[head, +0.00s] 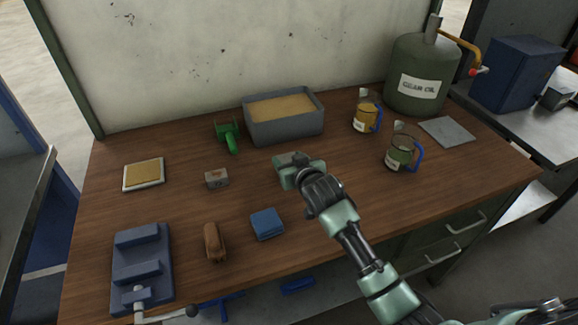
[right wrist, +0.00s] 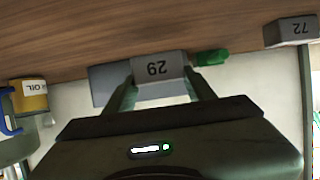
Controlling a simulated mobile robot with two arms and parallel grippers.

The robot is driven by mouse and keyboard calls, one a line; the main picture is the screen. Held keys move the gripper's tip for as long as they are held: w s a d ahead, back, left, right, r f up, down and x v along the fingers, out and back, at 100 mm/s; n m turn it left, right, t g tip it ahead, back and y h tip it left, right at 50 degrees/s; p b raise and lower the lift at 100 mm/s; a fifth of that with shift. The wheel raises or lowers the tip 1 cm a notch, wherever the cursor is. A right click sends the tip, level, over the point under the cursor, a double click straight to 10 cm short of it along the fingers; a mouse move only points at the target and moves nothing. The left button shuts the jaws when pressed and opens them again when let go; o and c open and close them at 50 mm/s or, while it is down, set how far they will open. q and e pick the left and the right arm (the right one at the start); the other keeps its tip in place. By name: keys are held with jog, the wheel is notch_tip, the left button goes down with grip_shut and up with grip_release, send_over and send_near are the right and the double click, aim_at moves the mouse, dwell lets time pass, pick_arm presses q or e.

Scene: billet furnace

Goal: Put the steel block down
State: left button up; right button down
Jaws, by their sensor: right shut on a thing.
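My right gripper (head: 290,168) is over the middle of the wooden table, in front of the grey sand-filled bin. In the right wrist view its two fingers (right wrist: 160,92) are shut on a grey steel block (right wrist: 158,68) marked 29, one finger on each side. In the head view the gripper mostly hides this block. I cannot tell whether the block touches the table top. A second grey block (head: 216,178), marked 72 in the right wrist view (right wrist: 292,32), stands on the table to the left. My left gripper is not in view.
The sand bin (head: 285,130) and a green-handled tool (head: 228,135) are behind. A blue block (head: 267,224), brown brush (head: 214,242), blue fixture (head: 142,268) and tan-topped tray (head: 144,187) lie left and front. Two jugs (head: 401,154) (head: 366,117) and a grey plate (head: 447,132) are right.

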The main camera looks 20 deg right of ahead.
jog(key=shift+f, duration=1.1)
jog(key=shift+f, duration=0.15)
jog(key=c, duration=0.5)
grip_release()
jog(key=shift+f, duration=0.15)
jog(key=shift+r, duration=0.25)
jog(key=v, duration=1.2)
jog(key=shift+b, duration=0.3)
